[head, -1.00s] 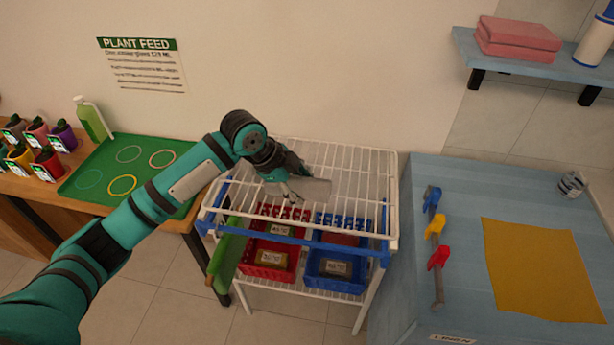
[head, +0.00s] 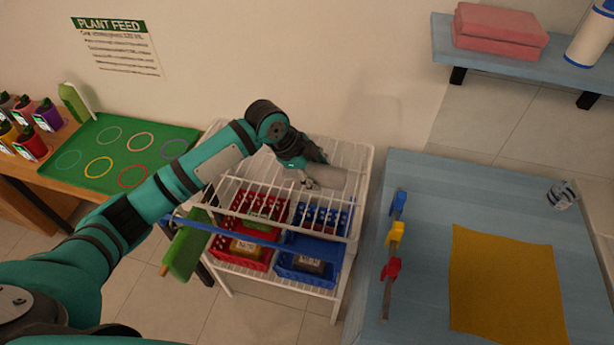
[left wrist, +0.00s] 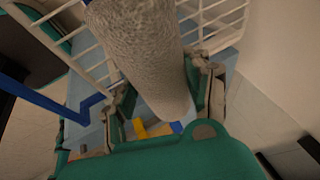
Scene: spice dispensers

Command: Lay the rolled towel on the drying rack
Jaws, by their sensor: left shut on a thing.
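The rolled towel (head: 331,177) is a pale grey, fuzzy roll. My left gripper (head: 308,183) is shut on it, over the right part of the drying rack. The drying rack (head: 363,200) is white wire with an open grid top and stands against the wall. In the left wrist view the towel (left wrist: 148,50) lies lengthwise between the two fingers, with rack wires (left wrist: 90,50) behind it. I cannot tell whether the towel touches the wires. My right gripper is not in view.
Red (head: 240,250) and blue bins (head: 306,268) sit under the rack top, behind a blue rail (head: 290,241). A green board (head: 188,252) hangs at its left side. A blue cabinet (head: 420,180) with a yellow cloth (head: 505,285) stands close at right. A green tray (head: 95,180) is at left.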

